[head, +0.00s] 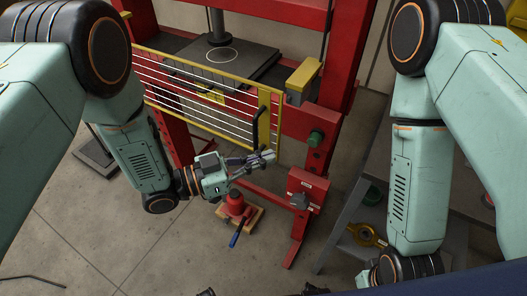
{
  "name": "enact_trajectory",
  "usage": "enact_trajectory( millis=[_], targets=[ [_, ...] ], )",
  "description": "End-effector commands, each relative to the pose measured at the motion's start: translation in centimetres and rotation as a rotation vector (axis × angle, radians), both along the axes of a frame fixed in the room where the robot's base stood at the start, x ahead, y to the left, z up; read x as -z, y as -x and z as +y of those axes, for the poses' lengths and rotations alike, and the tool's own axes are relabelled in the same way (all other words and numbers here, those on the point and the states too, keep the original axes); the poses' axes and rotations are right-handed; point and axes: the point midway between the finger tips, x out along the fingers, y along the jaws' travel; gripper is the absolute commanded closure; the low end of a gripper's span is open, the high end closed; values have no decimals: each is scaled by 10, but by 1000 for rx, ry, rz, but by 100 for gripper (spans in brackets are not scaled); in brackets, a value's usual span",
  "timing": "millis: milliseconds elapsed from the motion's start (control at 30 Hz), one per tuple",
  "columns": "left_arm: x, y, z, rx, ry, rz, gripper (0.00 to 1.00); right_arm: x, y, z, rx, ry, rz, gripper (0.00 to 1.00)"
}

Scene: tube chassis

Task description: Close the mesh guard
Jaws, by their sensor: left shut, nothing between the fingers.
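The mesh guard (190,86) is a yellow frame with pale horizontal bars, standing upright across the front of a red press frame (341,60). A black upright handle (256,126) sits near its right end. The guard's right edge lies close to the yellow-topped block (304,76) on the right post; I cannot tell whether they touch. My left gripper (268,157) is shut and empty, just below the handle's lower end; contact with it is unclear.
Behind the guard lies the dark press bed (235,62). A red bottle jack (235,205) with a blue lever stands on the floor below my left gripper. A red control box (307,190) is on the right post. A grey shelf (345,240) stands at right. The left floor is mostly clear.

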Motion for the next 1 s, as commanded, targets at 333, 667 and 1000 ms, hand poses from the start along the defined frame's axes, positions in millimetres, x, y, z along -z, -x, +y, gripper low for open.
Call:
enact_trajectory(
  millis=[333,667,1000],
  targets=[
    [0,52,37,-4,2,6,100,-3,-1,0,0,0,-1,100],
    [0,71,50,0,1,1,100,-4,0,0,0,0,-1,100],
    [22,68,55,-40,-88,69,100,-3,0,0,0,0,-1,100]
  ],
)
